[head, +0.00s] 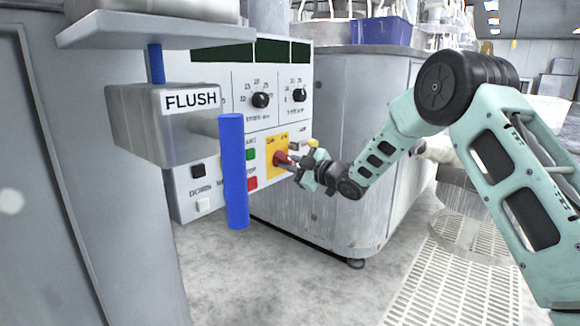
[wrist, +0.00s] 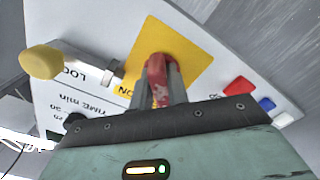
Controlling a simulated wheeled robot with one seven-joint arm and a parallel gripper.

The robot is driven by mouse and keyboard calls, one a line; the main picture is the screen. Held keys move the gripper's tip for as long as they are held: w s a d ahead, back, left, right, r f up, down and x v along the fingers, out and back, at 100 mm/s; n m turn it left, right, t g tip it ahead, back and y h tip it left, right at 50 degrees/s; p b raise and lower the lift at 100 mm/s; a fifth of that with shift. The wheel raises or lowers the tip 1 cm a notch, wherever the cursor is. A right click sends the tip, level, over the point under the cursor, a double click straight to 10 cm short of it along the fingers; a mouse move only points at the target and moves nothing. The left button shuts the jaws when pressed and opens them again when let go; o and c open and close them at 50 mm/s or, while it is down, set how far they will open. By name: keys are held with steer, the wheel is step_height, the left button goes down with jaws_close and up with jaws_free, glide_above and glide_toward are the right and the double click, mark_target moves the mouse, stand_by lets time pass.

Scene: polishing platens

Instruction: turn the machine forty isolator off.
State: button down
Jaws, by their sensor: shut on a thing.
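The isolator is a red handle (head: 281,159) on a yellow plate (head: 270,142), low on the right of the white control panel. My gripper (head: 293,164) reaches it from the right and is shut on the handle. In the wrist view the red handle (wrist: 158,78) sits between my two fingers, in front of the yellow plate (wrist: 198,52). The word ON shows at the plate's edge nearest my gripper. The fingers hide part of the handle, and I cannot tell exactly which mark it points to.
Green (head: 250,154) and red (head: 251,183) buttons sit left of the plate. A yellow-tipped lever (wrist: 40,62) sticks out beside a LOC label. A blue vertical bar (head: 234,190) and a grey FLUSH box (head: 165,130) stand before the panel. Floor below is clear.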

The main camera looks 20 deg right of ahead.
stand_by(0.3)
steer(key=c, duration=1.4)
jaws_free()
steer(key=shift+o, duration=0.2)
steer(key=shift+s+d, duration=0.1)
steer(key=shift+d, duration=0.05)
steer(key=p+v, duration=0.5)
steer(key=v, duration=1.2)
